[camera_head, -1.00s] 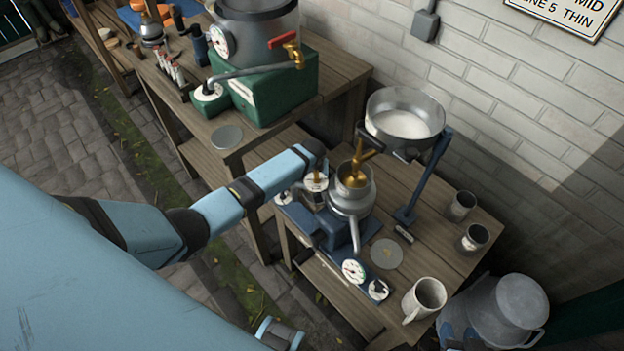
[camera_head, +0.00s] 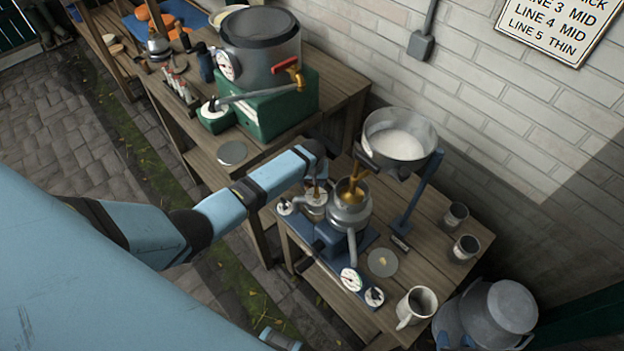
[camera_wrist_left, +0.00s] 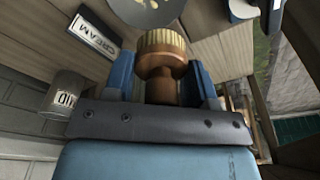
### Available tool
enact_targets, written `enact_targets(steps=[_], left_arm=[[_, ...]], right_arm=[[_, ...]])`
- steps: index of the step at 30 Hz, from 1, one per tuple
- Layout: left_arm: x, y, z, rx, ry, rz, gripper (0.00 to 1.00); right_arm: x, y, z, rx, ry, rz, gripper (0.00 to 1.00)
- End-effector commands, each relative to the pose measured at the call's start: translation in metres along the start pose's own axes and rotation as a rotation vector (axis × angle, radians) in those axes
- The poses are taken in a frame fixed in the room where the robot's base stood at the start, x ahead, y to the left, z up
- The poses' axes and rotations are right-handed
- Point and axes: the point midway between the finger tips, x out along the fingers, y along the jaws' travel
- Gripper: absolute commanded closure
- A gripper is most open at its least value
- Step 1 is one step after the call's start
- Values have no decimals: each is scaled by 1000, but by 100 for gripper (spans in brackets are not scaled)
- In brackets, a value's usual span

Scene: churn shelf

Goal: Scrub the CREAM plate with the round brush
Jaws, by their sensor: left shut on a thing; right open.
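My left gripper (camera_wrist_left: 166,85) is shut on the round brush (camera_wrist_left: 161,50), which has a ribbed golden head and a brown neck between the blue fingers. In the head view the arm's dark end hides most of this gripper. The CREAM label (camera_wrist_left: 95,33) lies on the wooden bench. A grey round plate (camera_wrist_left: 138,12) lies beside it, partly cut off by the picture's top edge. In the head view this plate (camera_head: 382,262) lies flat and has a pale mark. The brush appears short of the plate; contact cannot be told. My right gripper does not clearly show.
The metal separator (camera_head: 350,208) stands on a blue base beside my left arm, below a steel bowl (camera_head: 398,138) on a blue post. Two tins (camera_head: 465,248) and a mug (camera_head: 416,306) stand at the bench's right. A milk can (camera_head: 495,312) stands beside the bench.

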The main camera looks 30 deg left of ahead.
Motion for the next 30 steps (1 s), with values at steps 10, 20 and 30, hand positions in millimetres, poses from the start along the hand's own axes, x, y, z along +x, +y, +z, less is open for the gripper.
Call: enact_targets(steps=[10, 20, 30], left_arm=[[-2, 0, -1, 0, 1, 0, 68], [-26, 0, -4, 0, 1, 1, 68], [-31, 0, -5, 1, 1, 0, 68]], right_arm=[[-1, -1, 0, 0, -7, -2, 57], [-16, 0, -21, -1, -9, 0, 57], [-21, 0, -34, -1, 2, 1, 57]])
